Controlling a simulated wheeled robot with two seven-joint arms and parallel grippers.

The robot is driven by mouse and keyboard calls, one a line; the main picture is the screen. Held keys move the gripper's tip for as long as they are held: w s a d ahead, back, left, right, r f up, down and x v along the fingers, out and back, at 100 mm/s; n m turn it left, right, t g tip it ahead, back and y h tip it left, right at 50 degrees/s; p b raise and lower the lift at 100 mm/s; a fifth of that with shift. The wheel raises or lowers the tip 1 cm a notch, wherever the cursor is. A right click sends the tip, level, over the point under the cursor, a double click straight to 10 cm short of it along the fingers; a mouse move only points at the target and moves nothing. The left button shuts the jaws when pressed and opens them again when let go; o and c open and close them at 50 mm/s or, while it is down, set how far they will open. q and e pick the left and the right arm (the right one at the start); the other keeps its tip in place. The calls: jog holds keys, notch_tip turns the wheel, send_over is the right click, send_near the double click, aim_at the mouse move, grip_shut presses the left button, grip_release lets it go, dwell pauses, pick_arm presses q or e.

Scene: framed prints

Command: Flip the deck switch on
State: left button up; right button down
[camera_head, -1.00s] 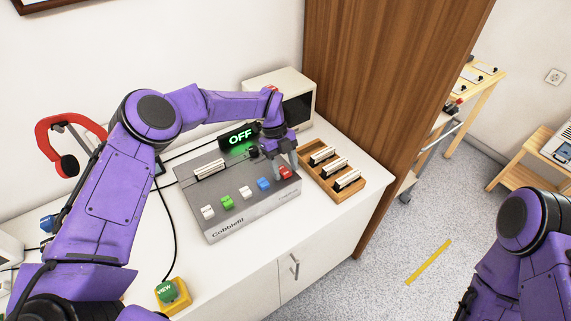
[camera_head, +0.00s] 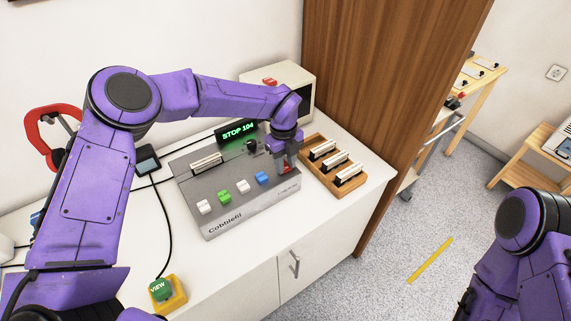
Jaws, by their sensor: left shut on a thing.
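The deck (camera_head: 254,205) is a grey box lettered "Cobblefil" on the white cabinet top. Its small display (camera_head: 237,131) reads "STOP 104" in green. A row of coloured keys runs along its front: white (camera_head: 204,207), green (camera_head: 224,197), white (camera_head: 243,186) and blue (camera_head: 262,178). The red key (camera_head: 287,169) at the right end is mostly hidden by my left gripper (camera_head: 286,166), which points down over it and is shut on it. A black knob (camera_head: 251,146) sits behind the keys. My right gripper is out of frame; only its arm shows at lower right.
A wooden rack (camera_head: 349,187) with several cartridges stands right of the deck. A cartridge (camera_head: 206,162) sits in the deck's slot. A cream monitor (camera_head: 300,78) is behind, near the wooden partition (camera_head: 375,100). A green VIEW button (camera_head: 161,290) is at front left.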

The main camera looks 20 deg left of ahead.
pick_arm(q)
jog(key=o, duration=1.1)
jog(key=shift+c, duration=0.2)
jog(key=shift+r, duration=0.1)
jog(key=shift+r, duration=0.3)
notch_tip(320, 180, up, 10)
jog(key=b, duration=0.2)
jog(key=shift+w+a, duration=0.15)
jog(key=shift+a, duration=0.1)
jog(key=shift+f, duration=0.15)
